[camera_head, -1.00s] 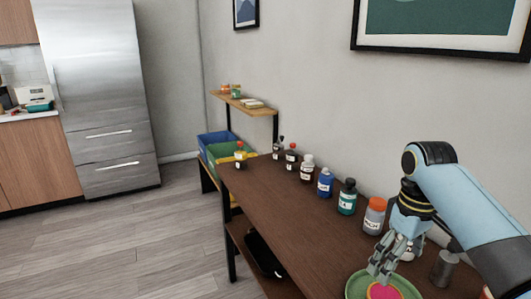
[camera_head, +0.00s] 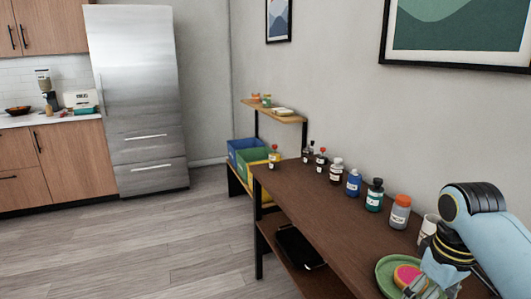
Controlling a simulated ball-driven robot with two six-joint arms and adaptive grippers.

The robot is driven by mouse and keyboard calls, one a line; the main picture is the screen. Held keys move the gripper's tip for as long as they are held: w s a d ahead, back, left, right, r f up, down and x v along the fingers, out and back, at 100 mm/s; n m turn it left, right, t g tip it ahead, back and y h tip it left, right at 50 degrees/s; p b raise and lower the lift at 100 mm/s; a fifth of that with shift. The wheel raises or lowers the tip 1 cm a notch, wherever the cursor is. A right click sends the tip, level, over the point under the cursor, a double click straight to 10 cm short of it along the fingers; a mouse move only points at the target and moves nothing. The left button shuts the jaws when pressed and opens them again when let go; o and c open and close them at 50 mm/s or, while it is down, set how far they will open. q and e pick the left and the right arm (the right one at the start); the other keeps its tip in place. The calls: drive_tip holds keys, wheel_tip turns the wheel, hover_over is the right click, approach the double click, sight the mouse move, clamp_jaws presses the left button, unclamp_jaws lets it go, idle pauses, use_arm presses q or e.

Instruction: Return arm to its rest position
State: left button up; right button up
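My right arm comes in from the right edge, bent at a blue and black joint. Its gripper (camera_head: 425,286) is low in the picture, over the right side of a green plate (camera_head: 384,270). A round pink item with an orange rim (camera_head: 408,273) is on the plate, just left of the fingers and partly covered by them. I cannot tell whether the fingers touch it or how far they are open. My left arm and gripper are not in view.
The dark wooden table (camera_head: 310,208) carries a row of bottles along the wall, including an orange-capped jar (camera_head: 400,213). A white mug (camera_head: 428,228) stands close beside my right arm. A black tray (camera_head: 298,247) lies on the lower shelf. The floor at left is clear.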

drive_tip(key=s+a+r+m+t, duration=0.1)
drive_tip(key=s+r+m, duration=0.15)
drive_tip(key=s, duration=0.85)
drive_tip(key=s+a+r+m+t, duration=0.1)
drive_tip(key=s+a+r+t, duration=0.15)
drive_tip(key=s, duration=0.95)
drive_tip(key=s+d+f+g+b, duration=0.15)
drive_tip(key=f+b, duration=0.25)
drive_tip(key=f, duration=1.3)
drive_tip(key=s+d+f+b, duration=0.1)
drive_tip(key=d+f+b, duration=0.15)
drive_tip(key=f, duration=1.45)
use_arm(q)
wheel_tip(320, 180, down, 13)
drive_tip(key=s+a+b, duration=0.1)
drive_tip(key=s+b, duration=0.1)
drive_tip(key=b, duration=0.4)
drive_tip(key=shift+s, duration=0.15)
use_arm(e)
drive_tip(key=s+f+g, duration=0.1)
drive_tip(key=s+f, duration=1.6)
drive_tip(key=f, duration=0.3)
drive_tip(key=shift+s+f+g+h, duration=0.3)
drive_tip(key=shift+g, duration=0.1)
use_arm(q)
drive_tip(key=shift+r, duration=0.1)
use_arm(e)
drive_tip(key=shift+d, duration=0.1)
